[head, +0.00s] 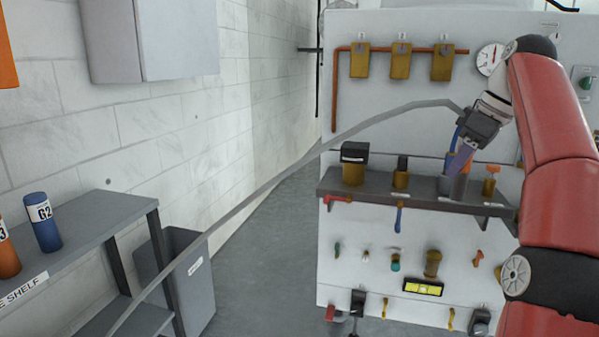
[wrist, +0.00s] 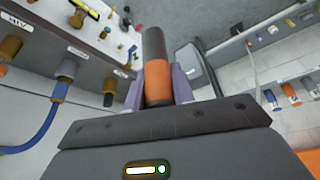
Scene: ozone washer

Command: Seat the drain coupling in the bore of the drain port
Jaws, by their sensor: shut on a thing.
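My gripper (head: 461,158) is at the right in the head view, in front of the machine's panel, its purple fingers angled down. In the wrist view its fingers are shut around an orange cylinder with dark ends, which I take to be the drain coupling (wrist: 157,80). Its dark upper end points away from my gripper. A grey hose (head: 290,168) arcs from the lower left up to my gripper; I cannot tell where it joins. Several brass fittings sit on the panel; I cannot tell which one is the drain port.
A grey ledge (head: 428,187) with fittings crosses the panel just below my gripper. A gauge (head: 490,59) is at the upper right. At the left are a shelf (head: 98,228) with a blue cylinder (head: 42,222) and a grey bin (head: 190,275). The floor between shelf and panel is clear.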

